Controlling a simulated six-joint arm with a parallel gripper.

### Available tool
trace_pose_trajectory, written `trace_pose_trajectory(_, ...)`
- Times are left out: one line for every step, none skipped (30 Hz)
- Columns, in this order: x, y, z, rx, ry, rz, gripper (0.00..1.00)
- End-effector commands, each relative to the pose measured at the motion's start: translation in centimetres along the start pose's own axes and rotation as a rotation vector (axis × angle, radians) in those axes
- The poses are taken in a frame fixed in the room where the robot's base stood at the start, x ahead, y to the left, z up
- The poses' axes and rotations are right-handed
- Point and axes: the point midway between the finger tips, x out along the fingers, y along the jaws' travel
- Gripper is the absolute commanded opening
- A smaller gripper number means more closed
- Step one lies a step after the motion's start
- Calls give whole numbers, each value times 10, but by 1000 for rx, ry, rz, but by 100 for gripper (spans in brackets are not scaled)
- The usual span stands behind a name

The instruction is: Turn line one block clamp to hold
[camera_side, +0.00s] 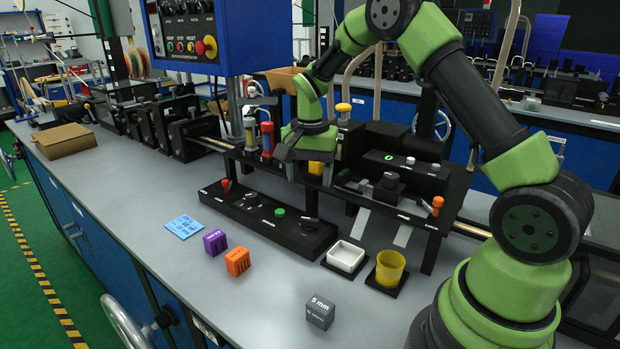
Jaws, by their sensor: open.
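My gripper (308,170) points down at the back row of the black machine, near a red-and-blue upright handle (267,138) and a yellow-topped black post (343,112). Its fingers are apart and partly hidden against the dark machine; I see nothing held. A yellow part (317,168) shows close to the fingers. Which control is the line one block clamp cannot be told, as the labels are too small. The low front panel (262,226) carries a red knob (226,185), a black knob (251,197), a green button (280,212) and a black lever (309,222).
A purple block (215,242), an orange block (237,261), a blue note (184,227) and a grey "5 mm" block (320,312) lie on the bench front. A white tray (345,257) and yellow cup (390,268) stand right. A blue control box (190,38) hangs above.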

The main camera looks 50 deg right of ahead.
Motion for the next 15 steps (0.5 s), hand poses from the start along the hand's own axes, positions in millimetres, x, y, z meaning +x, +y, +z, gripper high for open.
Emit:
trace_pose_trajectory(0,0,0,13,0,0,47)
trace_pose_trajectory(0,0,0,29,0,0,40)
trace_pose_trajectory(0,0,0,67,0,0,38)
trace_pose_trajectory(0,0,0,108,0,0,38)
trace_pose_trajectory(0,-1,0,161,0,0,38)
trace_pose_trajectory(0,-1,0,247,0,0,38)
trace_pose_trajectory(0,-1,0,323,0,0,38)
trace_pose_trajectory(0,-1,0,406,0,0,38)
trace_pose_trajectory(0,-2,0,525,0,0,38)
trace_pose_trajectory(0,-2,0,617,0,0,38)
trace_pose_trajectory(0,-2,0,709,0,0,38)
trace_pose_trajectory(-1,-3,0,830,0,0,38)
trace_pose_trajectory(-1,-3,0,919,0,0,38)
trace_pose_trajectory(-1,-3,0,1004,0,0,38)
trace_pose_trajectory(-1,-3,0,1110,0,0,38)
